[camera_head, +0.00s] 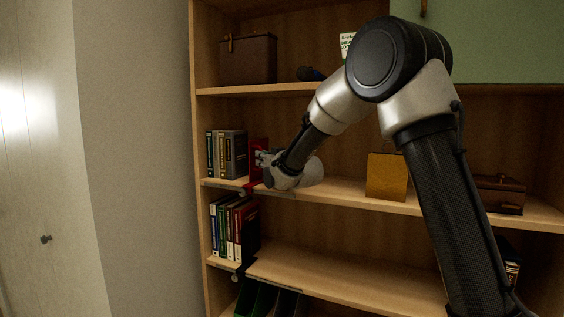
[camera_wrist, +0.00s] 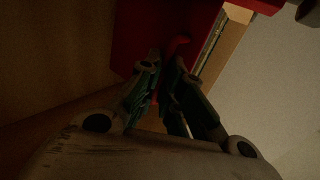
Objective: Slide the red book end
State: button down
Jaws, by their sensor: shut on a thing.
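The red book end (camera_head: 254,160) stands upright on the middle shelf, just right of a row of dark books (camera_head: 228,154). A narrow gap seems to lie between the book end and the books. My gripper (camera_head: 263,162) reaches it from the right and is shut on it. In the wrist view the red book end (camera_wrist: 150,32) fills the top middle, and the fingers of my gripper (camera_wrist: 170,72) are closed around a red part that sticks out from it. The fingertips are partly dark and hard to make out.
A yellow-orange box (camera_head: 386,177) stands farther right on the same shelf, with a brown case (camera_head: 499,195) beyond it. The shelf below holds books (camera_head: 229,228) and a black book end (camera_head: 250,232). A brown suitcase (camera_head: 248,59) sits on the shelf above.

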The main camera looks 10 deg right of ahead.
jog(key=w+a, duration=0.1)
jog(key=a, duration=0.1)
jog(key=w+a, duration=0.3)
jog(key=a, duration=0.1)
jog(key=shift+w+a, duration=0.35)
jog(key=shift+w, duration=0.05)
jog(key=c, duration=1.6)
grip_release()
jog(key=shift+o, duration=0.2)
jog(key=v, duration=1.2)
jog(key=shift+d, duration=0.1)
